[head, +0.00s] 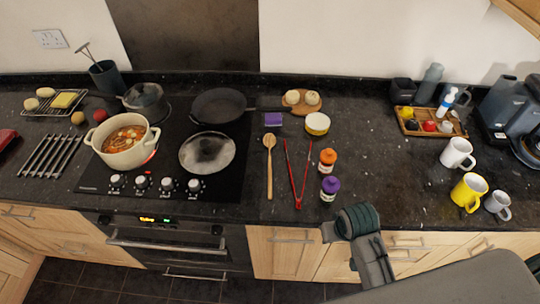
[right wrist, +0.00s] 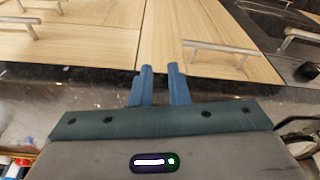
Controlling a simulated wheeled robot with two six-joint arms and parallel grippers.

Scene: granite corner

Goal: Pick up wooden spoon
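The wooden spoon (head: 269,165) lies on the dark worktop just right of the hob, its bowl toward the wall and its handle toward the front edge. My right gripper (head: 343,228) is at the front edge of the worktop, to the right of and nearer than the spoon, not touching it. In the right wrist view its two blue fingers (right wrist: 160,70) stand a little apart with nothing between them, against cabinet fronts. The spoon cannot be made out in that view. My left gripper is not in view.
Red tongs (head: 297,180) lie just right of the spoon, then an orange-lidded jar (head: 327,160) and a purple-lidded jar (head: 329,188). A purple block (head: 273,119) sits behind the spoon. The hob (head: 234,184) with a pot (head: 108,155) is at left. Mugs stand far right.

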